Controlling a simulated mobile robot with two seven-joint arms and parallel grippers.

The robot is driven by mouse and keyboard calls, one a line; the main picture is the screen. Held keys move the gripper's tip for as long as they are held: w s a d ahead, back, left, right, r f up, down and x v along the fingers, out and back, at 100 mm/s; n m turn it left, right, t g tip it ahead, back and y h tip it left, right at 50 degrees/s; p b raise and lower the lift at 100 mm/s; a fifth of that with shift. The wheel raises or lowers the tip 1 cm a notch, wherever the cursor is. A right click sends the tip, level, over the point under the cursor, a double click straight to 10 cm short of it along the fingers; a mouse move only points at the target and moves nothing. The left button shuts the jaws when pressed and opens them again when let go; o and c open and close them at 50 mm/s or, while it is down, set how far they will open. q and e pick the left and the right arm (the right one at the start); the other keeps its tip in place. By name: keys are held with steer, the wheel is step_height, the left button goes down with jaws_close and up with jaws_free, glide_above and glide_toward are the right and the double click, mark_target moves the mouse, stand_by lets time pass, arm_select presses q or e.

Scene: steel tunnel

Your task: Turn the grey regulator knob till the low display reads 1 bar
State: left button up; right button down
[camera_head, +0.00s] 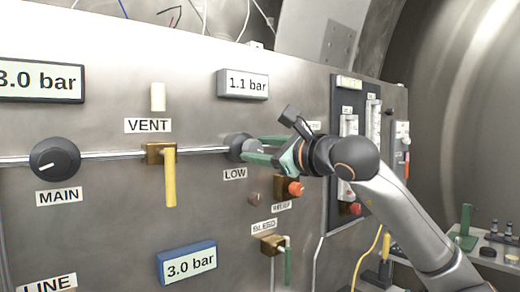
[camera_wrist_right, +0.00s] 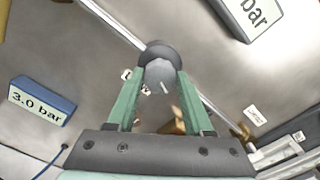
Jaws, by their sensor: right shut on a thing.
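The grey regulator knob (camera_head: 241,147) sits on the steel panel above the LOW label (camera_head: 235,174). The low display (camera_head: 243,85) above it reads 1.1 bar. My right gripper (camera_head: 262,150) comes in from the right with its green fingers shut on the grey knob. In the right wrist view the fingers lie on both sides of the grey knob (camera_wrist_right: 160,75), which has a white pointer mark on its face. My left gripper is not in view.
Left of it are the VENT valve with a yellow lever (camera_head: 170,178), the black MAIN knob (camera_head: 55,159) and a 3.0 bar display (camera_head: 40,81). Below are a blue 3.0 bar display (camera_head: 187,264), an orange-red relief knob (camera_head: 295,188) and a BLEED valve (camera_head: 272,245).

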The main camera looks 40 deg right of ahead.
steer(key=shift+c, duration=1.4)
jaws_free()
arm_select(q)
steer(key=b, duration=0.1)
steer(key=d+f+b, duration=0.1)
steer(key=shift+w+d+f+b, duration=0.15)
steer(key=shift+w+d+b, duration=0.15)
steer(key=shift+b, duration=0.1)
arm_select(e)
steer(key=s+d, duration=0.1)
steer(key=s, duration=1.1)
steer(key=shift+s, duration=0.3)
